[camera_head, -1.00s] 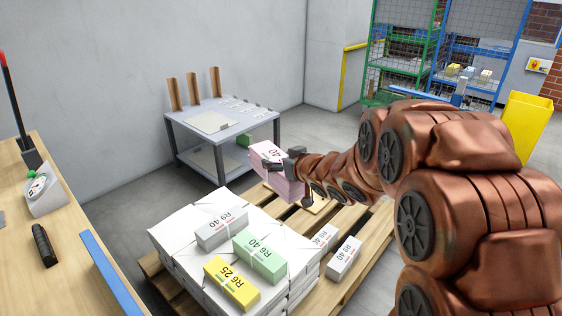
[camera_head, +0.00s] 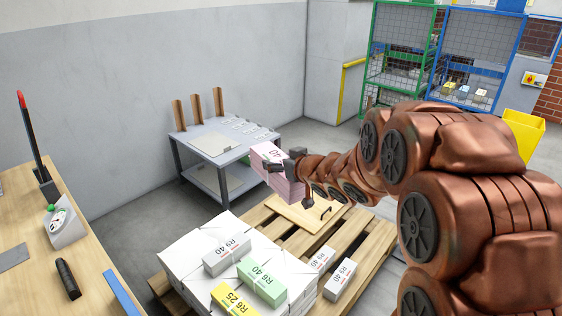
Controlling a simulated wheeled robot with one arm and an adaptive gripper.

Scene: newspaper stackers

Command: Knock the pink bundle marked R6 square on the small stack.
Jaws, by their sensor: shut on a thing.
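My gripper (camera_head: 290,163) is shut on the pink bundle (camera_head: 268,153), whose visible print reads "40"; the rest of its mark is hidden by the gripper. Pink sides show below the gripper, and I cannot tell whether this is one bundle or several. The pink block is in front of the grey table's right corner, at the pallet's far end. What it rests on, if anything, is hidden. A large white stack (camera_head: 185,246) on the pallet carries grey R9 40 (camera_head: 227,254), green R6 40 (camera_head: 262,284) and yellow R6 25 (camera_head: 236,303) bundles. I cannot tell which pile is the small stack.
The wooden pallet (camera_head: 352,243) has two grey bundles (camera_head: 340,279) beside the white stack and a flat board (camera_head: 308,214). A grey table (camera_head: 222,137) with upright wooden posts stands behind. A workbench (camera_head: 25,285) is at left, wire shelving (camera_head: 402,60) at back.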

